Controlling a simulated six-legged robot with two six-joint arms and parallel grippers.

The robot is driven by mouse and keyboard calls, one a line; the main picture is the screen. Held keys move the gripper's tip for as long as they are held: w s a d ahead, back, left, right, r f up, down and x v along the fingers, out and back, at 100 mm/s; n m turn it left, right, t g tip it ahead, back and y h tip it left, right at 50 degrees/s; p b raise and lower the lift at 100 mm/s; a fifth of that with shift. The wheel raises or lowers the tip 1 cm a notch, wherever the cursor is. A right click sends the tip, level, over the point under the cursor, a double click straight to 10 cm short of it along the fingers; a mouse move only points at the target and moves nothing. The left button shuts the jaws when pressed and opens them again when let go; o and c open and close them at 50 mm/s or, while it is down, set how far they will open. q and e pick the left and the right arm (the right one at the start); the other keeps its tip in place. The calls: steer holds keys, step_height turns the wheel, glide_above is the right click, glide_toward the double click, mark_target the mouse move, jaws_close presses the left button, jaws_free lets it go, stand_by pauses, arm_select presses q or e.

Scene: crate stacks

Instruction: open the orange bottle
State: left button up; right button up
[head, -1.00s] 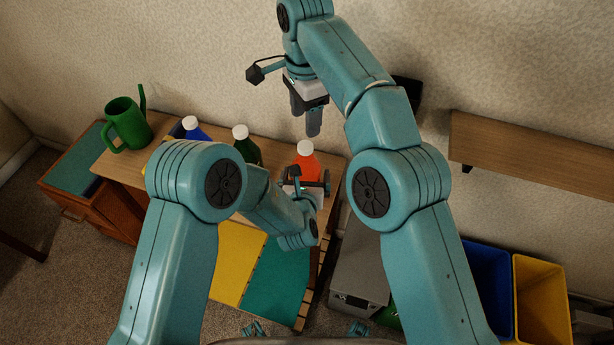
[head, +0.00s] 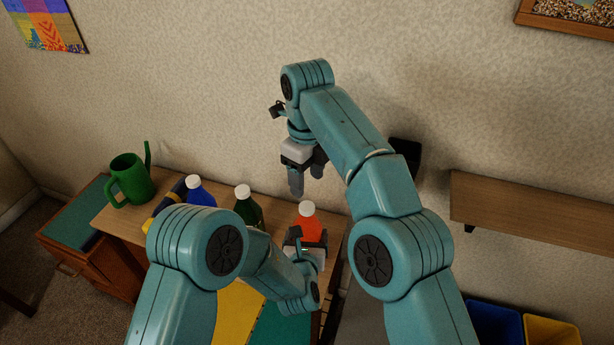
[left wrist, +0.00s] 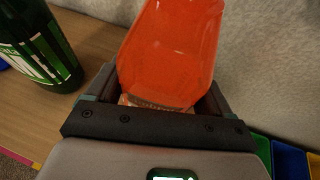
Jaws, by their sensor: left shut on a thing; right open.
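The orange bottle (head: 307,228) with a white cap (head: 307,208) stands upright at the right end of the wooden table. My left gripper (head: 308,243) is shut on the bottle's lower part, in front of it. In the left wrist view the orange bottle (left wrist: 172,50) fills the space between the jaws of my left gripper (left wrist: 158,105), and its cap is out of the picture. My right gripper (head: 307,182) is open and empty, fingers pointing down, just above the white cap and apart from it.
A dark green bottle (head: 247,211) and a blue bottle (head: 199,195), both white-capped, stand to the left on the table. A green watering can (head: 130,180) is at the far left end. A wooden shelf (head: 530,215) is on the wall at the right. Blue (head: 493,325) and yellow (head: 550,331) bins stand below.

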mark_target(307, 206)
steer(key=shift+f+m, duration=0.35)
steer(key=shift+m, duration=0.05)
step_height(307, 206, down, 7)
steer(key=shift+f, duration=0.2)
